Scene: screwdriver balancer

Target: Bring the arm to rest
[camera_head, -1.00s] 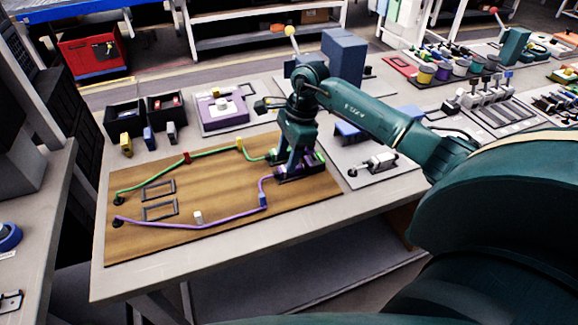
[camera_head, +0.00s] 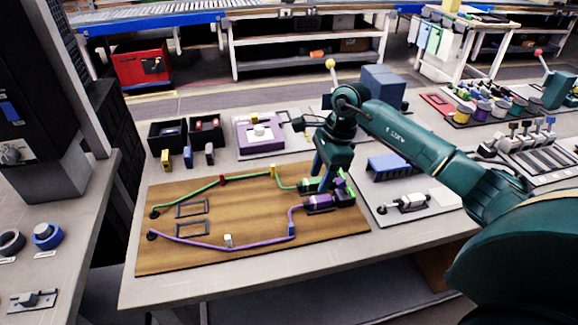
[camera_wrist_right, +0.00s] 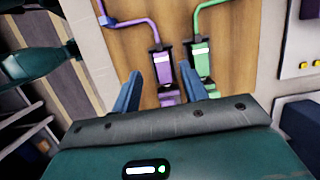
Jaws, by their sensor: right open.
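My right arm reaches in from the right in the head view. Its gripper (camera_head: 330,168) points down over the right end of a wooden board (camera_head: 190,262). In the right wrist view its two blue fingers (camera_wrist_right: 165,92) are spread apart with nothing held between them. A purple connector (camera_head: 318,203) and a green connector (camera_head: 312,185) lie at the board's right end below the gripper. In the wrist view the purple connector (camera_wrist_right: 163,72) shows between the fingers and the green one (camera_wrist_right: 201,62) near the right finger. My left gripper is not in view.
Purple and green cables run left across the board. Black bins (camera_head: 168,134), a purple fixture (camera_head: 262,133) and a blue block (camera_head: 384,84) stand behind it. A grey plate with a small cylinder (camera_head: 408,203) lies to the right. A side bench (camera_head: 75,215) is at left.

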